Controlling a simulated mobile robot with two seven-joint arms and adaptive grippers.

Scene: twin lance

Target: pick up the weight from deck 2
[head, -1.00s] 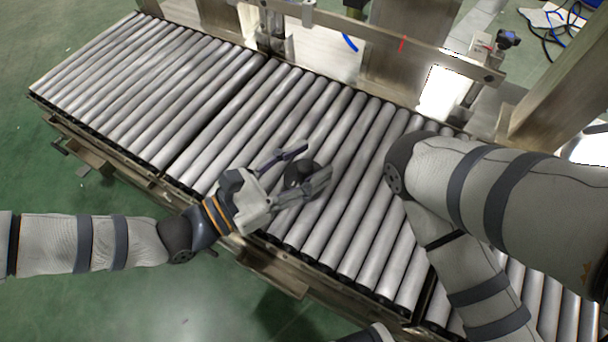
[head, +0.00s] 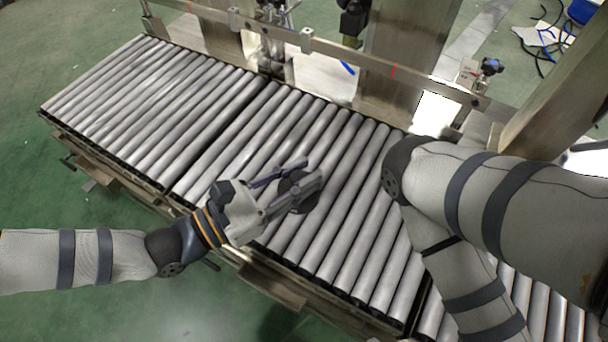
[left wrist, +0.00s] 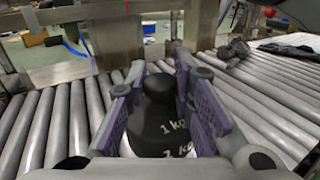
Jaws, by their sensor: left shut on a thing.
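The weight (head: 297,190) is a dark round body with a knob on top. In the left wrist view the weight (left wrist: 160,128) shows white "1 kg" lettering and stands between the finger pads. My left gripper (head: 306,172) reaches in from the left, and its two fingers are shut around the weight. In the left wrist view the left gripper (left wrist: 160,75) has a purple-grey finger on each side of it. The weight is over the roller deck (head: 345,215); I cannot tell whether it touches the rollers. My right arm enters from the right; its gripper is out of view.
A metal side rail (head: 330,48) with posts runs along the far side of the rollers. Another roller section (head: 140,100) lies to the left, with its rollers bare. Green floor (head: 60,200) shows at the near left. My right arm covers the right part of the deck.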

